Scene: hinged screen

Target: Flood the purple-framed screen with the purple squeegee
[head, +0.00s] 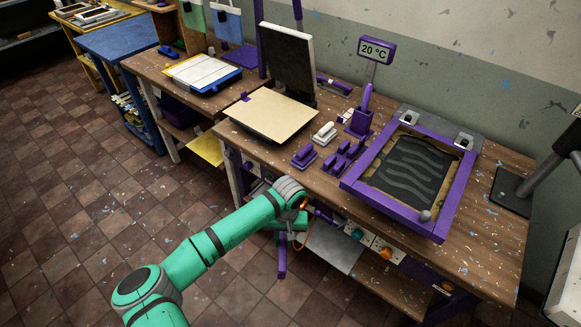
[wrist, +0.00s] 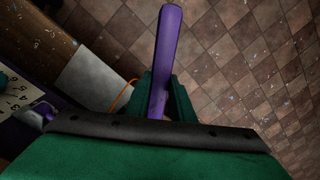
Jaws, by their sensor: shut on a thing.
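The purple-framed screen (head: 455,198) lies flat on the right part of the wooden bench, with hinge clamps at its back edge. Its dark mesh (head: 410,172) shows grey wavy bands. My gripper (head: 287,236) is at the bench's front edge, left of the screen and below bench-top height. It is shut on a long purple bar, probably the purple squeegee (head: 282,262), which hangs downward.
Left of the screen stand purple blocks (head: 340,160), a white-topped block (head: 324,133) and a purple holder (head: 360,122) with a tool. A flat beige platen (head: 270,112) with a raised dark panel is further left. A dark stand (head: 512,190) is right of the screen. Floor in front is clear.

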